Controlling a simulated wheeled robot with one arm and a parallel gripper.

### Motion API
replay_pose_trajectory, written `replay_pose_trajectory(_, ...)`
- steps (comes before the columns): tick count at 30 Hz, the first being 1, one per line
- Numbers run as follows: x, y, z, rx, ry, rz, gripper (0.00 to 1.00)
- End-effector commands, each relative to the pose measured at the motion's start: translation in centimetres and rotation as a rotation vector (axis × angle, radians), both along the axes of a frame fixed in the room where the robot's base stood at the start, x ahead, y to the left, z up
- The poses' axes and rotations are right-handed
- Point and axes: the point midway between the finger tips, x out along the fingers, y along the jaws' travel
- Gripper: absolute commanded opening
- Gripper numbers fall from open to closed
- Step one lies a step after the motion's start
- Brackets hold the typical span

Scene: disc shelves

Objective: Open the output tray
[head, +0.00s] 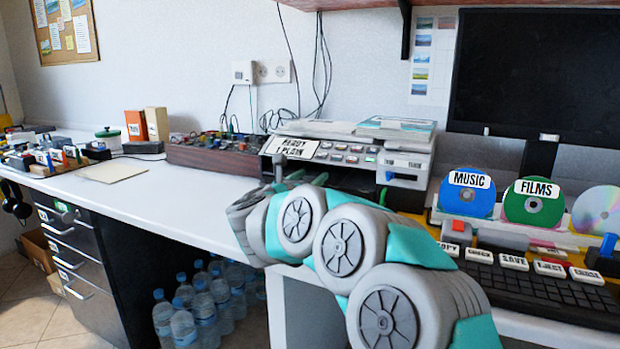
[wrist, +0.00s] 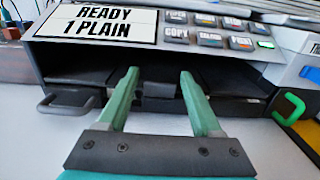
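The printer (head: 345,148) stands on the white desk against the wall; its sign reads READY 1 PLAIN (wrist: 98,23) in the wrist view. Below its button panel (wrist: 208,33) is a wide dark recess (wrist: 230,82) with dark tray fronts. A dark block (wrist: 160,88) shows in the recess's middle. My gripper (wrist: 158,72) is open, its two green fingers pointing into the recess on either side of this block; I cannot tell whether they touch it. In the head view my gripper (head: 300,174) is at the printer's front, and my arm hides part of it.
In the wrist view, a grey handle (wrist: 68,108) sticks out left of my fingers and a green handle (wrist: 290,108) right of them. Right of the printer are upright discs (head: 467,194), a keyboard (head: 540,285) and a screen (head: 540,75).

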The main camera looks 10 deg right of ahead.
Motion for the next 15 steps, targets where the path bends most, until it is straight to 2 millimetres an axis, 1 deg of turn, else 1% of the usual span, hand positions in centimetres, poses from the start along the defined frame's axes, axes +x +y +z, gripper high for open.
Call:
replay_pose_trajectory(1,0.00,0.01,0.00,0.000,0.000,0.000,0.59)
replay_pose_trajectory(2,0.00,0.01,-0.01,0.000,0.000,0.000,0.56)
replay_pose_trajectory(15,0.00,0.03,-0.03,-0.001,0.001,0.000,0.06)
